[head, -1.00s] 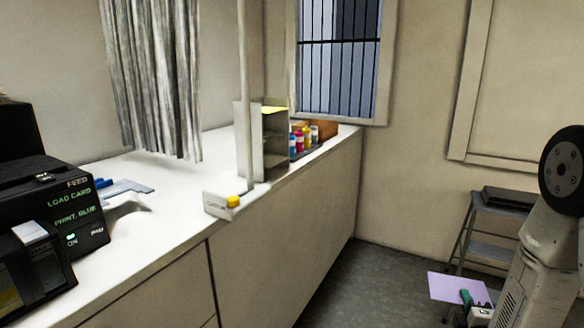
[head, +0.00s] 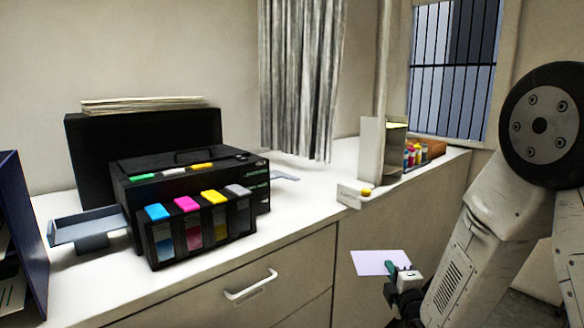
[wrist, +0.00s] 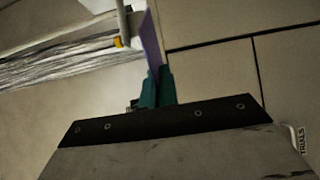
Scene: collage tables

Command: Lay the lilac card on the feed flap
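The lilac card (head: 378,262) is held out flat in front of the drawer fronts, below the counter top. It also shows edge-on as a thin lilac strip in the wrist view (wrist: 152,42). My gripper (head: 392,267) has teal fingertips and is shut on the card's near edge; the fingers also show in the wrist view (wrist: 157,80). The black printer (head: 190,180) stands on the counter to the left. A small grey-blue flap (head: 286,176) shows at its right side, mostly hidden behind the printer; I take it for the feed flap. The card is well apart from it.
A grey-blue tray (head: 85,228) sticks out at the printer's left. Colored ink tanks (head: 200,230) stand at its front. A post with a pale box (head: 352,197) and a rack of bottles (head: 415,155) stand to the right. The white counter (head: 310,200) between is mostly clear.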

